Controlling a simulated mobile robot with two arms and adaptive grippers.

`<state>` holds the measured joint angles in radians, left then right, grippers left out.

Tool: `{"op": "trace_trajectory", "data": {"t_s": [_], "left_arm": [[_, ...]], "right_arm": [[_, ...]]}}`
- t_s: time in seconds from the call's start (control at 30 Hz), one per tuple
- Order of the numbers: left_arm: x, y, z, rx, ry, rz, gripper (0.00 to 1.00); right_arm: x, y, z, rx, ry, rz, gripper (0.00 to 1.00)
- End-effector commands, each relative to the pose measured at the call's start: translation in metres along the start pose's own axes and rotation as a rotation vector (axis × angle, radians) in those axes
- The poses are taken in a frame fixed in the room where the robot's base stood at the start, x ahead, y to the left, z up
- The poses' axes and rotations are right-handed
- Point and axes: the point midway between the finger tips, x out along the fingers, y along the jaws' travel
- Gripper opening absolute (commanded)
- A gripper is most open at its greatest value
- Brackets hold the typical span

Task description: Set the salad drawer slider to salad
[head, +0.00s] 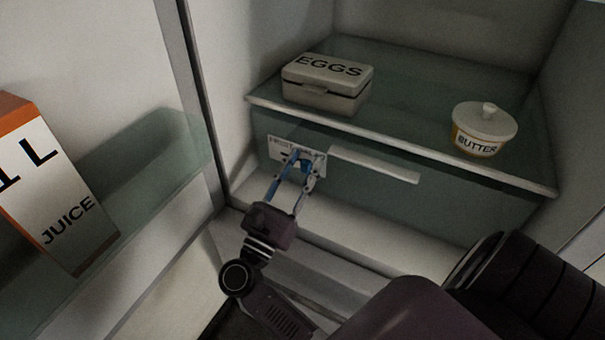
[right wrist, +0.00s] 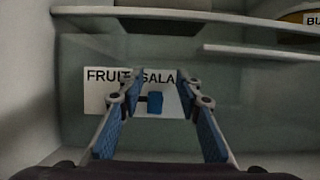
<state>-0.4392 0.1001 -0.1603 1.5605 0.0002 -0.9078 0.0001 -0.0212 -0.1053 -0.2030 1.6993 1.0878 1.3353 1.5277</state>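The salad drawer (head: 375,195) is a greenish glass front under the fridge shelf. Its white label plate (head: 279,152) reads FRUIT at the left and SALA... at the right in the right wrist view (right wrist: 96,98); a finger covers the last part. The slider's blue knob (right wrist: 154,102) sits below the lettering, near the plate's middle, with a dark slot showing to its left. My right gripper (head: 303,163) is open at the plate. In the right wrist view its fingers (right wrist: 158,90) stand apart on either side of the knob, with visible gaps. My left gripper is not in view.
An egg box (head: 325,84) and a butter dish (head: 483,130) stand on the glass shelf above the drawer. The drawer's pale handle bar (head: 375,165) is right of the plate. A juice carton (head: 60,190) stands in the door at left.

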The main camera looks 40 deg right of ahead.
Motion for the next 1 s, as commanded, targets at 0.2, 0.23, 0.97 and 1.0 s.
{"op": "trace_trajectory", "data": {"t_s": [0.2, 0.23, 0.97, 1.0], "left_arm": [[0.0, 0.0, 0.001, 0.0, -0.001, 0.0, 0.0], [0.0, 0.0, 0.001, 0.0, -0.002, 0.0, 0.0], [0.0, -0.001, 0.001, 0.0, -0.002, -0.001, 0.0], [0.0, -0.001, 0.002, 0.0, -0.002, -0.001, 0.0]], "right_arm": [[0.017, -0.002, 0.04, 0.004, 0.0, -0.005, 0.32], [0.019, -0.002, 0.044, 0.003, 0.0, -0.004, 0.32], [0.027, -0.001, 0.064, -0.001, 0.0, -0.002, 0.32], [0.027, -0.001, 0.064, -0.001, 0.0, -0.002, 0.32]]}}
